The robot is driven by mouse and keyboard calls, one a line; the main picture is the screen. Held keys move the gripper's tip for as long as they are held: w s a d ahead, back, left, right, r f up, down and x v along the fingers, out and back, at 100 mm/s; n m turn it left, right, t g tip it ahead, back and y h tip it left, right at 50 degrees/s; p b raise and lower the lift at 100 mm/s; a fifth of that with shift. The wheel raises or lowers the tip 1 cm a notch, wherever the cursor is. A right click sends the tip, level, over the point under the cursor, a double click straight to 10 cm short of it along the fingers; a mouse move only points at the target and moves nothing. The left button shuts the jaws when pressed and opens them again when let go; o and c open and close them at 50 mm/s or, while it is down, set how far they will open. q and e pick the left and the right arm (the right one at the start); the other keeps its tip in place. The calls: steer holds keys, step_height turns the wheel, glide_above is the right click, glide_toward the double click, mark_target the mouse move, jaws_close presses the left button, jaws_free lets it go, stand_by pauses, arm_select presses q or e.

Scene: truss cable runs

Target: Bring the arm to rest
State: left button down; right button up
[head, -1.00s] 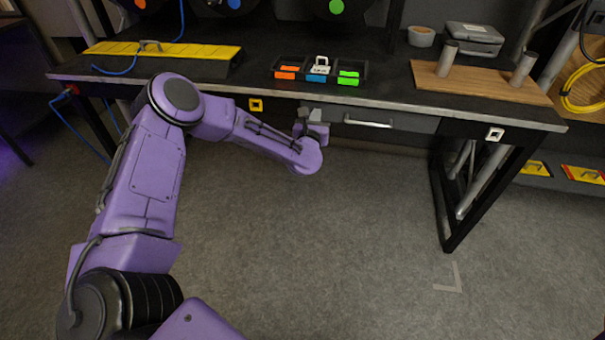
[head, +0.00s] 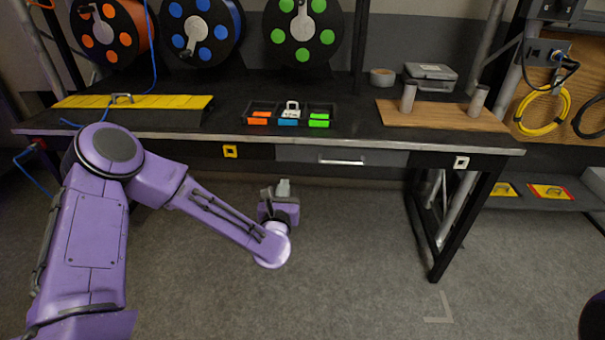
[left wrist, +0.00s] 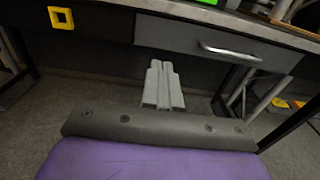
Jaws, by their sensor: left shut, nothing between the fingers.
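My left arm (head: 100,230) is purple and comes in from the left in the head view. Its gripper (head: 283,187) is in front of the workbench, below the level of the top and apart from it. In the left wrist view the gripper's grey fingers (left wrist: 162,85) are together with nothing between them, pointing towards the bench's drawer front. A dark rounded shape at the lower right edge of the head view cannot be made out for certain. My right gripper does not show.
The workbench's front edge (head: 300,141) and drawer handle (head: 342,162) are beyond the gripper. On top are a black tray (head: 305,106) with coloured pieces, a yellow cable cover (head: 170,102) and a wooden board (head: 440,118) with two posts. Cable reels stand behind. The floor in front is clear.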

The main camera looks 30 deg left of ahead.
arm_select(q)
steer(key=s+d+f+m+g+h+p, duration=0.25)
steer(key=s+f+m, duration=0.3)
steer(key=m, duration=0.55)
steer(key=s+d+f+m+g+h+p, duration=0.1)
steer(key=s+d+f+m+g+h, duration=0.15)
steer(key=s+f+m+g, duration=0.6)
steer(key=s+a+f+m+g+y+p, duration=0.1)
steer(key=s+a+m+p, duration=0.1)
steer(key=s+m+p, duration=0.2)
steer(key=s+a+f+m+g+y+p, duration=0.1)
steer(key=s+m+p, duration=0.3)
steer(key=s+m, duration=0.6)
steer(key=s+a, duration=0.1)
steer(key=s, duration=0.7)
steer(key=shift+f+g, duration=0.3)
